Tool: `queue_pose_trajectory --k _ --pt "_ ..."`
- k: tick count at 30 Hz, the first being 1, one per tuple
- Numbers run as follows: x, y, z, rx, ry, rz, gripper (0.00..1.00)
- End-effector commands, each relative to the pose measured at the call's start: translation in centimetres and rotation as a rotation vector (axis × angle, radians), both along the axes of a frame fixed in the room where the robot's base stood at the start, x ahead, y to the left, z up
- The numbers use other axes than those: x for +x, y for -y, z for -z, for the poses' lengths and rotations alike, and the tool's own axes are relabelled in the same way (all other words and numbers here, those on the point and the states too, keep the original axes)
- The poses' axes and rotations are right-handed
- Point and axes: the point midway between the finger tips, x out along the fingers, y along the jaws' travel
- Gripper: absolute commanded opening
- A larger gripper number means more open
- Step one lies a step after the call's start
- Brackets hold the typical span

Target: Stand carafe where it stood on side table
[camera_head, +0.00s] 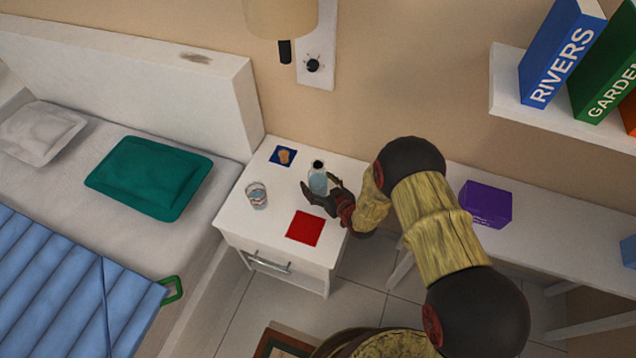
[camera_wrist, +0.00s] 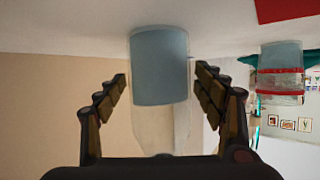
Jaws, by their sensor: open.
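The carafe (camera_head: 318,182), clear with blue liquid and a dark top, is upright on the white side table (camera_head: 240,222), toward its back right. My gripper (camera_head: 320,191) is beside it, low over the table, with its fingers spread. In the wrist view, which is upside down, the carafe (camera_wrist: 160,65) shows between the two open fingers (camera_wrist: 161,84). I see gaps on both sides, so the fingers do not appear to press on it. The carafe's lower part is partly hidden by my gripper in the head view.
A glass with a red band (camera_head: 257,195) stands left of the carafe. A blue picture card (camera_head: 283,156) and a red square (camera_head: 305,228) lie on the side table. A lamp (camera_head: 281,18) hangs above. A purple box (camera_head: 486,204) sits on the desk at right.

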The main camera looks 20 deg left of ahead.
Motion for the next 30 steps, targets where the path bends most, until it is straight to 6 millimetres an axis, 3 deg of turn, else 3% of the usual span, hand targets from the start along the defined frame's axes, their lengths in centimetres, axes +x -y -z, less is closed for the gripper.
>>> queue_pose_trajectory --k 11,30 --pt "0.0 0.0 -0.5 0.0 0.0 0.0 0.7" --pt "-6.9 7.5 -4.7 0.0 0.0 0.001 0.7"
